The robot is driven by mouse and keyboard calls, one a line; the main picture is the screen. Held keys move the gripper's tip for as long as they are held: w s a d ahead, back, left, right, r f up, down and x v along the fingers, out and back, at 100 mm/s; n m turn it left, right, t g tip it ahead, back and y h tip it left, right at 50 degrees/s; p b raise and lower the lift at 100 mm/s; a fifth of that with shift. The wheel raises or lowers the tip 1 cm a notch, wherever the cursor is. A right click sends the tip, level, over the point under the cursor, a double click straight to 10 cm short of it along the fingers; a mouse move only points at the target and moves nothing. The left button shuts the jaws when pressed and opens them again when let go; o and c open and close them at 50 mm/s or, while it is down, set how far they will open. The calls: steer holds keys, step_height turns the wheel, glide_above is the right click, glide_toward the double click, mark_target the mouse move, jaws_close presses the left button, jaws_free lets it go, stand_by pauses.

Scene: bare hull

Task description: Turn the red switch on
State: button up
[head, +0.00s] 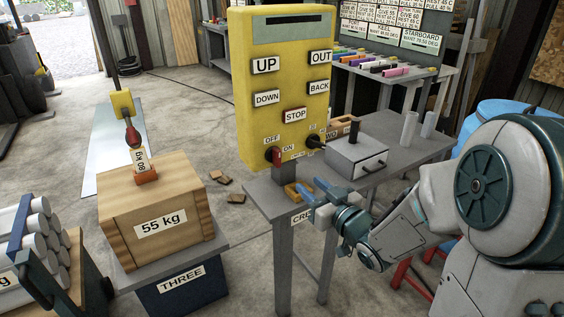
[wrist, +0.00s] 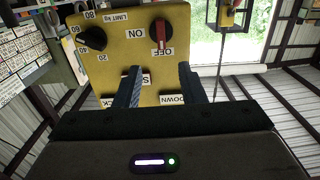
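The red switch (head: 276,157) is a red handle on a black round base, low on the yellow control panel (head: 250,100). In the wrist view, which is upside down, the red switch (wrist: 161,36) has its handle in line with the OFF label (wrist: 164,52). The ON label (wrist: 135,33) is to its left there. My gripper (head: 299,190) is in front of the panel, lower and to the right of the switch. In the wrist view my gripper (wrist: 160,76) has its two fingers apart with nothing between them. They do not touch the switch.
A black knob (head: 314,141) sits to the right of the switch. Push buttons, including STOP (head: 294,115), are above. A grey box (head: 357,157) with a lever stands on the grey table (head: 262,198). A wooden 55 kg crate (head: 160,213) stands left.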

mark_target(280, 159)
steer(key=p+x, duration=0.2)
steer(key=x, duration=1.2)
steer(key=shift+s+r, duration=0.1)
steer(key=shift+r, duration=0.05)
jaws_close()
